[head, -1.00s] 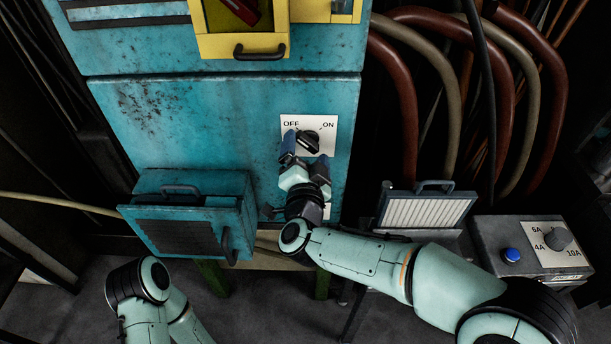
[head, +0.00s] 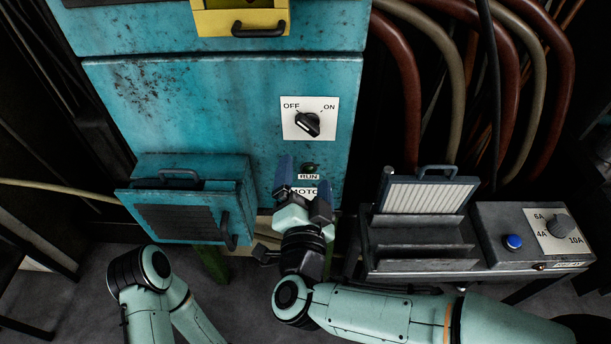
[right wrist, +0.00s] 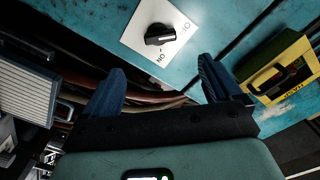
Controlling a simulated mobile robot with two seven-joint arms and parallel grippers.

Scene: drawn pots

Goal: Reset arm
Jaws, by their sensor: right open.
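My right gripper (head: 304,182) is open and empty, in front of the lower part of the blue cabinet (head: 200,105), below the switch plate. It stands apart from the black rotary knob (head: 308,124) on the white OFF/ON plate (head: 325,107). In the right wrist view, the two blue fingers (right wrist: 160,88) are wide apart with nothing between them, and the knob (right wrist: 160,34) shows beyond them. My left arm shows at the lower left of the head view; its gripper is out of view.
A blue vented box (head: 185,215) juts out at the cabinet's lower left. A white pleated filter (head: 428,196) stands in a grey tray right of my gripper. A control box (head: 505,220) with a blue button is farther right. A yellow drawer (head: 225,22) is above.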

